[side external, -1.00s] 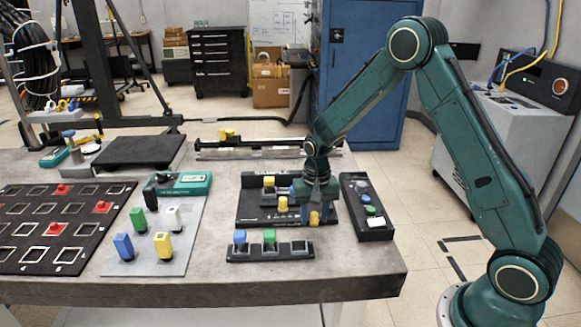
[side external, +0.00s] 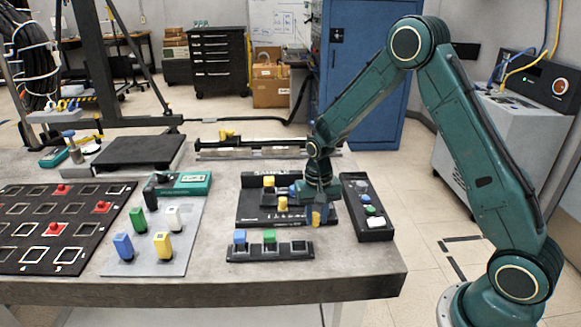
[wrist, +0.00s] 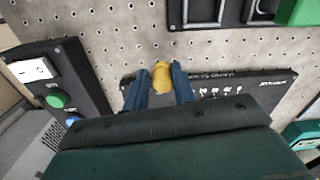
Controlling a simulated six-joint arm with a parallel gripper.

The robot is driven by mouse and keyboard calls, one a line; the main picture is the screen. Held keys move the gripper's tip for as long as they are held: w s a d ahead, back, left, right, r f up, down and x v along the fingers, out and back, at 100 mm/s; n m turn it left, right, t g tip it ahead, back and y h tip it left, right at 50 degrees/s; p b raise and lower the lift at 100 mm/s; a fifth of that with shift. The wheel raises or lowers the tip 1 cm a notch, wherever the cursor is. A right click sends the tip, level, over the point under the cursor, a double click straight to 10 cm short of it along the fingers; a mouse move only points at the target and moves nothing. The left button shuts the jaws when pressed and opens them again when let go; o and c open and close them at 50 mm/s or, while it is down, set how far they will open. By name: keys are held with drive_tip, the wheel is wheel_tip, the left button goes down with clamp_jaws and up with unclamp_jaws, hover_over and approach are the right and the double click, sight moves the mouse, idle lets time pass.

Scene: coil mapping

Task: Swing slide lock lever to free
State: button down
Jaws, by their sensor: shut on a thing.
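My gripper (side external: 317,216) is over the front right of the black labelled fixture (side external: 262,213). In the wrist view, its two blue fingers (wrist: 161,84) stand either side of a yellow knob (wrist: 162,76) and are shut on it. Two other yellow pieces, one at the back (side external: 268,181) and one in the middle (side external: 283,203), stand on the fixture. I cannot tell from the labels which piece is the slide lock lever.
A black button box (side external: 368,222) stands close on the right. A holder (side external: 270,252) with a blue and a green block lies in front. A grey board (side external: 150,262) with coloured blocks is at the left. Bare table lies between the board and fixture.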

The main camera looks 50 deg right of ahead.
drive_tip(key=shift+w+a+r+n, duration=0.15)
drive_tip(key=shift+w+n, duration=0.05)
drive_tip(key=shift+n, duration=0.1)
drive_tip(key=shift+s+d+n, duration=0.25)
drive_tip(key=shift+s+n, duration=0.5)
drive_tip(key=shift+n, duration=0.35)
drive_tip(key=n, duration=0.1)
drive_tip(key=s+d+n, duration=0.1)
drive_tip(key=shift+s+n, duration=0.3)
drive_tip(key=s+n, duration=0.1)
drive_tip(key=d+n, duration=0.1)
drive_tip(key=n, duration=0.1)
drive_tip(key=shift+s+d, duration=0.2)
drive_tip(key=shift+s, duration=0.15)
drive_tip(key=shift+s+d+n, duration=0.35)
drive_tip(key=shift+d+n, duration=0.2)
drive_tip(key=shift+n, duration=0.55)
